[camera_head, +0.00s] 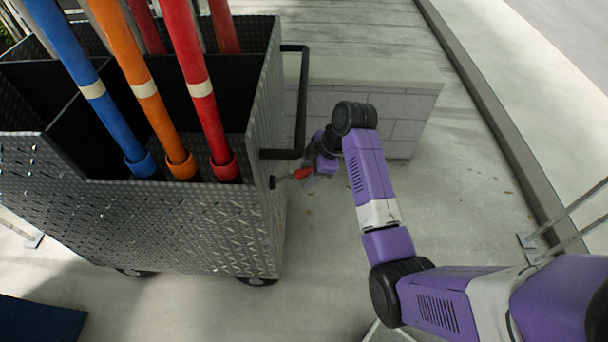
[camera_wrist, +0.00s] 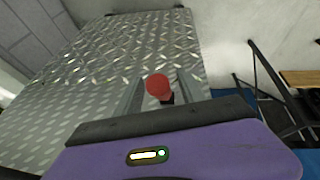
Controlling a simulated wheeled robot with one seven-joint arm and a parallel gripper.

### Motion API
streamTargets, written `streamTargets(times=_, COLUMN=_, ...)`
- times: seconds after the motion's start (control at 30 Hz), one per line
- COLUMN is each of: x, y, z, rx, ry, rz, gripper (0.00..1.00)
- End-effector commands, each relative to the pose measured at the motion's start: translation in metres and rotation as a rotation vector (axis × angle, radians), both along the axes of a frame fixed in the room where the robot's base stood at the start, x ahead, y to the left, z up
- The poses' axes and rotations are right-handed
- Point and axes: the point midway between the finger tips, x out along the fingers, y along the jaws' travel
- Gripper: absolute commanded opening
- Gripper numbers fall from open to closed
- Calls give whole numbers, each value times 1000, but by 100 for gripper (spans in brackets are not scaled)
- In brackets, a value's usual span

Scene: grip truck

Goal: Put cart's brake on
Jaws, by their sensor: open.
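The cart (camera_head: 180,225) is a dark diamond-plate box on wheels, at the left of the head view. A brake lever with a red grip (camera_head: 303,173) sticks out from its right side, below the black push handle (camera_head: 300,110). My gripper (camera_head: 314,168) is beside the red grip, on the cart's right. In the wrist view the red grip's round end (camera_wrist: 158,86) shows between the two open fingers of my gripper (camera_wrist: 161,78), with the cart's plate wall (camera_wrist: 130,50) beyond. I cannot tell whether a finger touches the grip.
Blue, orange and red poles (camera_head: 190,70) stand in the cart. A low block wall (camera_head: 400,110) is behind my arm. A curb (camera_head: 500,130) runs along the right. Concrete floor (camera_head: 320,270) is clear between the cart and my arm. A dark blue item (camera_head: 35,320) lies at the lower left.

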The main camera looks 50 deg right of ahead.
Motion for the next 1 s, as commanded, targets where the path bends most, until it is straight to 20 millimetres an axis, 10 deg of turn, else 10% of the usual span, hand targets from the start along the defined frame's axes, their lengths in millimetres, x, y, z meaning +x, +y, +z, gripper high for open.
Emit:
streamTargets(times=0.5, x=9, y=4, z=-22, rx=0, ry=0, rz=1, gripper=47)
streamTargets(times=0.77, x=9, y=4, z=-22, rx=0, ry=0, rz=0, gripper=0)
streamTargets(times=1.0, x=9, y=4, z=-22, rx=0, ry=1, rz=0, gripper=0)
